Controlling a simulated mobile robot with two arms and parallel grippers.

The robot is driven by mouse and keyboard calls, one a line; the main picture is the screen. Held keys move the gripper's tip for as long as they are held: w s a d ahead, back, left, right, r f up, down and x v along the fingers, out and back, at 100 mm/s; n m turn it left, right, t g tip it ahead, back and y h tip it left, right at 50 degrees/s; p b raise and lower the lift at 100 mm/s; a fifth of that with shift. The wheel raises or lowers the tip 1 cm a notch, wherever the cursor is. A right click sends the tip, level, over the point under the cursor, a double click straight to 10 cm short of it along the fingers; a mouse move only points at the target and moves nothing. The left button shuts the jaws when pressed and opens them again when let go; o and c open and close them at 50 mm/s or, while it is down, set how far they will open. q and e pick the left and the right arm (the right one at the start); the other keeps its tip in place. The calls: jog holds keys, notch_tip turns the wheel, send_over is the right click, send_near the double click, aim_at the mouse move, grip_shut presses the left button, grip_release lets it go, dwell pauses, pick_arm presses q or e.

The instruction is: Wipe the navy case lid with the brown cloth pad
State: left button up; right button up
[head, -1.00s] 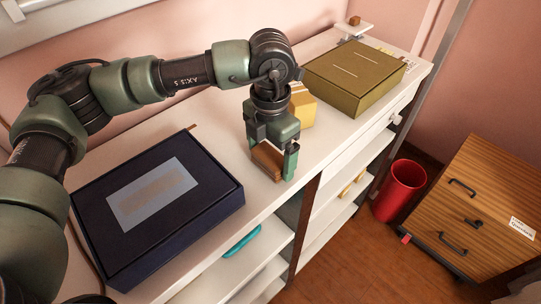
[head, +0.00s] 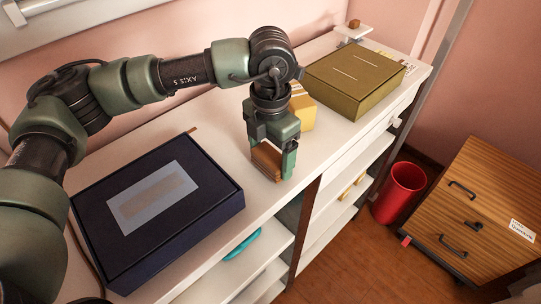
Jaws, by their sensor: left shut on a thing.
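The navy case (head: 205,205) lies flat with its lid closed at the left of the white counter. A pale grey-blue rectangle with a duller brownish patch (head: 152,198) is on its lid. My left gripper (head: 272,164) points down over the counter, to the right of the case and apart from it. It is shut on the brown cloth pad (head: 266,162), which shows between its fingers, close to the counter top. Whether the pad touches the counter is hard to tell. My right gripper is not in view.
A yellow box (head: 302,108) stands just behind my left gripper. An olive box (head: 355,80) lies farther back on the white counter (head: 222,120). A red bin (head: 400,192) and a wooden drawer cabinet (head: 480,205) stand on the floor at right. Shelves below hold a teal item (head: 243,244).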

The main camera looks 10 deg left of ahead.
aim_at(271, 156)
pick_arm(q)
jog(key=shift+r+p, duration=0.6)
jog(key=shift+r, duration=1.9)
